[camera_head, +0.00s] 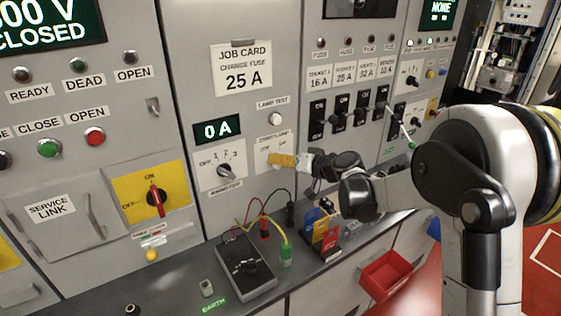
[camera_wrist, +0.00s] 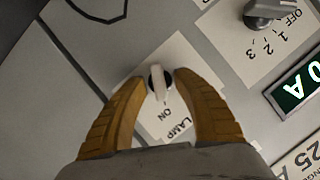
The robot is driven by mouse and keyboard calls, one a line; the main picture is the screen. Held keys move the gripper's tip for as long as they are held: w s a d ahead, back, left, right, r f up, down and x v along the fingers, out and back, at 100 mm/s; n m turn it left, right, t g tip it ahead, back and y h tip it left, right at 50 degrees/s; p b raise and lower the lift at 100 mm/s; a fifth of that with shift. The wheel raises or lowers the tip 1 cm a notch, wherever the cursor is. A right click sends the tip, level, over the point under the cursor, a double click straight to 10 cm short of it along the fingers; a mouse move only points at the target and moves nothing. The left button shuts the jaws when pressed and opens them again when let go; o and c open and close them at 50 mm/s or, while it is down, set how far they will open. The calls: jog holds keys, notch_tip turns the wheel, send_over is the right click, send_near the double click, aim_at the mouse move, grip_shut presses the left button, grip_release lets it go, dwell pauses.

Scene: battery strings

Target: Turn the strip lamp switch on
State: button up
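The strip lamp switch (camera_wrist: 157,82) is a small knob with a pale lever and a dark collar on a white label plate, seen in the wrist view. The words ON and LAMP show on the plate beside it. My gripper (camera_wrist: 161,78) has its two yellow fingers apart, one on each side of the switch. Whether a finger touches the collar I cannot tell.
The ammeter selector knob (camera_head: 224,171) and green 0 A display (camera_head: 218,130) are left of my gripper in the head view. The lamp test button (camera_head: 275,118) is above. Below, a meter (camera_head: 245,265) with leads lies on the bench, near coloured cards (camera_head: 325,232). A red bin (camera_head: 387,274) hangs below.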

jog(key=v, duration=1.2)
jog(key=shift+s, duration=0.1)
jog(key=s+d+f+m+g+h, duration=0.1)
jog(key=s+d+h, duration=0.2)
jog(key=s, duration=0.7)
jog(key=s+d+f+h+b, duration=0.1)
jog(key=s+d, duration=0.4)
jog(key=s, duration=0.5)
jog(key=s+d+f+m+g+h+b, duration=0.1)
jog(key=s+d+f+h, duration=0.2)
jog(key=s, duration=0.8)
jog(key=d+h, duration=0.2)
jog(key=h, duration=0.1)
jog(key=shift+f+m+g, duration=0.2)
jog(key=shift+m+g, duration=0.1)
